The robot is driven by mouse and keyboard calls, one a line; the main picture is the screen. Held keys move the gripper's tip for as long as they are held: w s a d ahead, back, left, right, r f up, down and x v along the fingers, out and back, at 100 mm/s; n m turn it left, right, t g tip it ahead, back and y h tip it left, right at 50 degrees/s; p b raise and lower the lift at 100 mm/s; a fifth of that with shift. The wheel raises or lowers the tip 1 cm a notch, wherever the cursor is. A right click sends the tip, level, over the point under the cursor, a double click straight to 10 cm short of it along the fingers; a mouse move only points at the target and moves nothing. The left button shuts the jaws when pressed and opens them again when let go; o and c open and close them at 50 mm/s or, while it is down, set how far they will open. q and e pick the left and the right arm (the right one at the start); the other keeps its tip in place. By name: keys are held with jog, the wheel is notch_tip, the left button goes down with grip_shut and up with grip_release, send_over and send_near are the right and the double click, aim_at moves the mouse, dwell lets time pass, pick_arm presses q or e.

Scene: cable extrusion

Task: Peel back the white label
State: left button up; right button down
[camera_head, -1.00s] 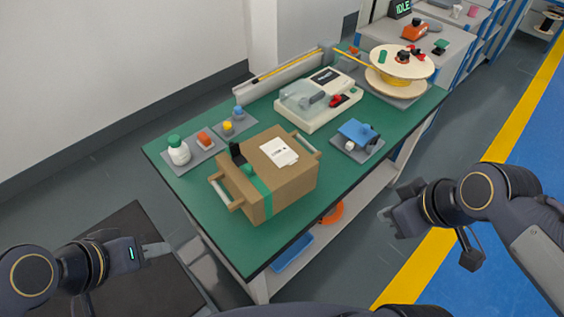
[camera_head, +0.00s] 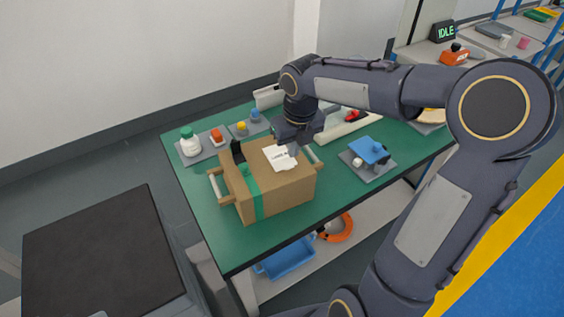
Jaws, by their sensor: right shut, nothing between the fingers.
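The white label (camera_head: 279,158) lies on top of the brown cardboard box (camera_head: 283,195), near the box's far right part. The box stands on the green table with a green tape band (camera_head: 256,197) down its front and pale handles at its sides. My right gripper (camera_head: 292,149) is shut with nothing in it. It points down at the label's right edge and hides part of it. I cannot tell whether the fingertips touch the label. My left gripper is not in view.
A white bottle with a green cap (camera_head: 190,143) and small coloured items stand on grey pads behind the box. A blue device (camera_head: 369,151) stands to the right. My right arm hides most of the white machine. The table's front left is clear.

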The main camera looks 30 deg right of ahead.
aim_at(290, 177)
jog(key=f, duration=0.6)
jog(key=w+f, duration=0.1)
jog(key=f, duration=0.2)
jog(key=shift+w+f, duration=0.1)
jog(key=shift+f, duration=0.1)
jog(key=shift+r, duration=0.1)
